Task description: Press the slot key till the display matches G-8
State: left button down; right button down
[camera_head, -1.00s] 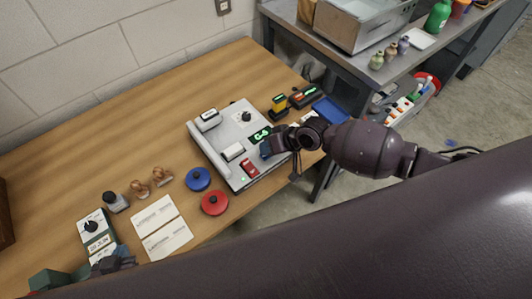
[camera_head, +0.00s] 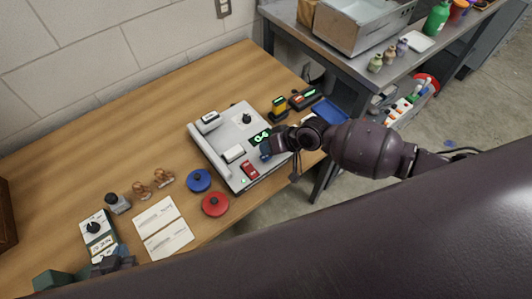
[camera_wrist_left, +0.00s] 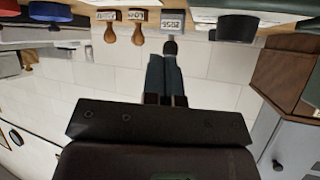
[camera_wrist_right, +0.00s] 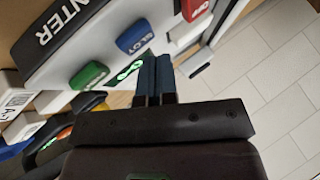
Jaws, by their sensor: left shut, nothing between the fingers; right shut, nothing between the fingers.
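The grey slot machine (camera_head: 222,137) stands on the wooden table. Its small green display (camera_head: 260,137) seems to read G-6; in the right wrist view the display (camera_wrist_right: 126,70) is partly hidden behind my fingers. The blue SLOT key (camera_wrist_right: 134,37) lies just beyond my right fingertips, between a red key (camera_wrist_right: 194,8) and a green key (camera_wrist_right: 90,75). My right gripper (camera_head: 267,152) is shut and empty, over the machine's right part; I cannot tell whether it touches the key. My left gripper (camera_wrist_left: 170,52) is shut and empty, at the table's lower left.
Blue (camera_head: 198,179) and red (camera_head: 215,203) round pads, wooden stamps (camera_head: 164,179) and white cards (camera_head: 162,227) lie left of the machine. A blue tray (camera_head: 328,110) is at right. The table's back left is clear.

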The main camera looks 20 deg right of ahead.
pick_arm(q)
jog(key=shift+r, duration=0.2)
pick_arm(e)
jog(key=shift+r, duration=0.2)
